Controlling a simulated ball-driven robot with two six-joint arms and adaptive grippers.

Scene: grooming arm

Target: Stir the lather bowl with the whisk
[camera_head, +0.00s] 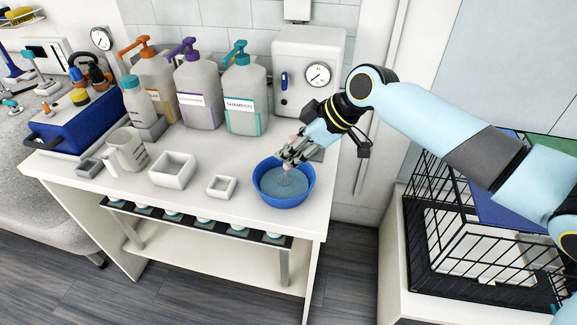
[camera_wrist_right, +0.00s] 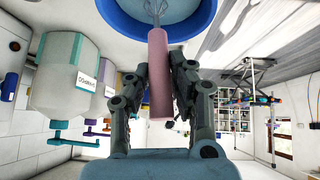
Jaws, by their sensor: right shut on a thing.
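The blue lather bowl (camera_head: 284,199) stands near the right end of the white table, with greyish-blue content inside. My right gripper (camera_head: 290,152) is above the bowl and is shut on the whisk. In the right wrist view the whisk's pink handle (camera_wrist_right: 159,75) sits between the two fingers of the gripper (camera_wrist_right: 159,85). The whisk's wire end (camera_wrist_right: 157,10) points into the bowl (camera_wrist_right: 195,22), which shows at the top of that view. Whether the wires touch the bottom cannot be told. My left gripper is not in view.
Pump bottles, including the shampoo bottle (camera_head: 245,95), stand at the table's back. A grey dispenser with a dial (camera_head: 308,75) is behind the bowl. A small white dish (camera_head: 222,186), a larger square dish (camera_head: 173,170) and a jug (camera_head: 127,152) are left of it. A black wire crate (camera_head: 440,230) stands right.

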